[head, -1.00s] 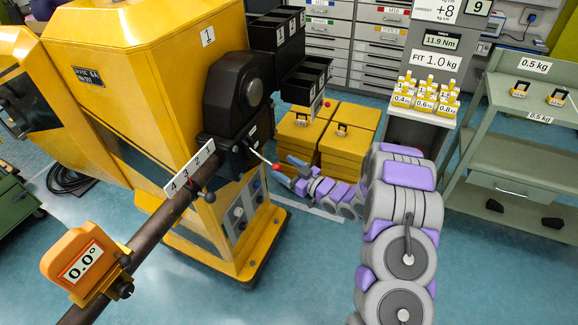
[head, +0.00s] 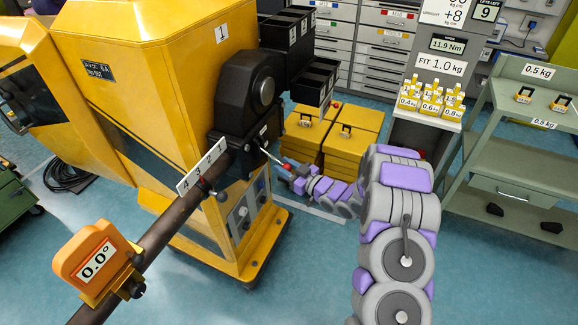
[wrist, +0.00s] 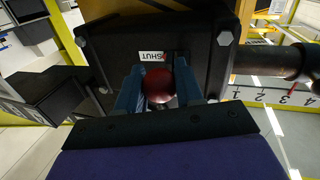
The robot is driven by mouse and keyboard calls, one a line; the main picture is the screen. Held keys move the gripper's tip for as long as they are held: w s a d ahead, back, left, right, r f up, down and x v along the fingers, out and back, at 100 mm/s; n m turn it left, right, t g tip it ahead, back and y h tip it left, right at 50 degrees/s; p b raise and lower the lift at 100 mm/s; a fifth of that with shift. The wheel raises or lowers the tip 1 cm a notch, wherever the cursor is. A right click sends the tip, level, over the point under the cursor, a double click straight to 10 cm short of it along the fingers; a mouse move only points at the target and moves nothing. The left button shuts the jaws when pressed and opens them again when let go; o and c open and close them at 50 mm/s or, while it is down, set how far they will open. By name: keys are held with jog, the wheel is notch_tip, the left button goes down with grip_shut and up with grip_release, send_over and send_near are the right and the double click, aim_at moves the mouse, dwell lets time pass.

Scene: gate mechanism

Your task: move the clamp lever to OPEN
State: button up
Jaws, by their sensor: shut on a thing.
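The clamp lever is a thin pale rod (head: 272,156) sticking out of a black box on the yellow machine. Its red ball knob (wrist: 160,85) sits between the two blue fingers of my gripper (wrist: 160,92) in the wrist view. My gripper (head: 286,170) is shut on the knob, and it looks small and partly covered in the head view. A white SHUT label (wrist: 152,57) shows on the black box just beyond the knob. No OPEN label is readable.
A dark bar (head: 160,247) with a number scale and an orange 0.0° gauge (head: 95,262) extends to the lower left. Yellow weight boxes (head: 345,150) stand behind my arm. A green shelf trolley (head: 520,150) is at right. The blue floor at front is clear.

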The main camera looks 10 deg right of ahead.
jog(key=shift+a, duration=0.1)
jog(key=shift+c, duration=0.7)
jog(key=shift+d, duration=0.2)
grip_shut()
